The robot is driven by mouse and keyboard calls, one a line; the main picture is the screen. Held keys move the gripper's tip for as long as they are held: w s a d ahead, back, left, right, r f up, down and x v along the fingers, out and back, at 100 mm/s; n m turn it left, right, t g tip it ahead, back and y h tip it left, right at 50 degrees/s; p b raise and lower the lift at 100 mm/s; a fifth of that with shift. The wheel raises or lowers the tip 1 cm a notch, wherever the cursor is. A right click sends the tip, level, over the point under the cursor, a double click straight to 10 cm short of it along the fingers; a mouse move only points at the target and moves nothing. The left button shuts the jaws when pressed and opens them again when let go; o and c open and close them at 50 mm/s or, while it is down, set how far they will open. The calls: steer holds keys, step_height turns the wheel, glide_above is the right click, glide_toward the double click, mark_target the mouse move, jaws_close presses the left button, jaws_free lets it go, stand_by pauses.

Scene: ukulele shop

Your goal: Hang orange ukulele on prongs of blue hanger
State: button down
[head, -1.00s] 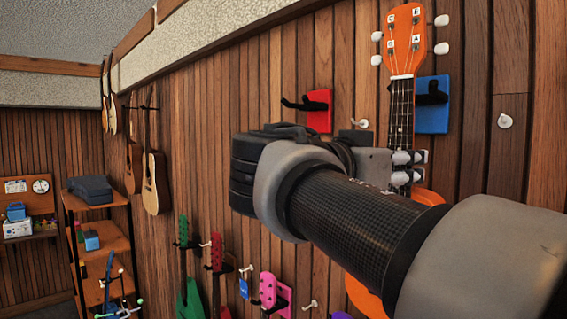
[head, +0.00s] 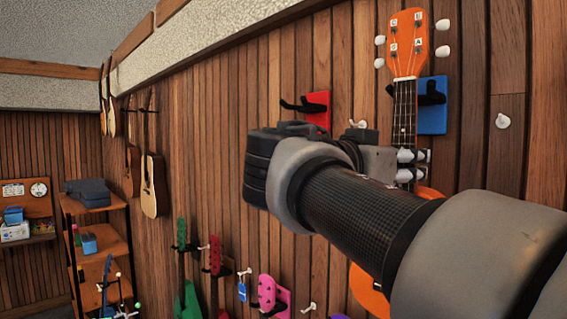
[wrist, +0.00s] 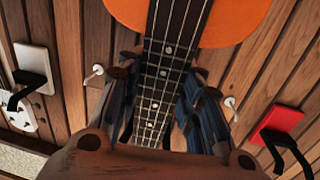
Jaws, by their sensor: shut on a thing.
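The orange ukulele (head: 408,45) stands nearly upright in the head view, headstock up. My gripper (head: 406,170) is shut on its neck below the headstock; the wrist view (wrist: 160,95) shows a finger on each side of the fretted neck. Part of the orange body shows at the top of the wrist view (wrist: 205,18); my arm hides much of it in the head view. The blue hanger (head: 437,112) is on the wall behind the neck. Its black prongs (head: 431,96) show on both sides of the neck, below the headstock. I cannot tell their depth relative to the neck.
A red hanger (head: 319,106) with black prongs is on the wall to the left. A white hanger (wrist: 33,62) shows in the wrist view. White wall pegs (head: 503,121) stick out nearby. Coloured ukuleles (head: 188,295) hang lower down, and a shelf (head: 95,205) stands far left.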

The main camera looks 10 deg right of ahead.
steer(key=shift+w+x, duration=0.2)
steer(key=shift+x, duration=2)
steer(key=shift+a+b, duration=0.15)
steer(key=shift+b, duration=0.25)
steer(key=shift+f+b, duration=1)
steer(key=shift+b, duration=0.2)
steer(key=c, duration=1.3)
jaws_free()
steer(key=shift+o, duration=1.3)
steer(key=shift+f, duration=0.1)
steer(key=shift+b+v, duration=0.45)
steer(key=shift+v, duration=0.55)
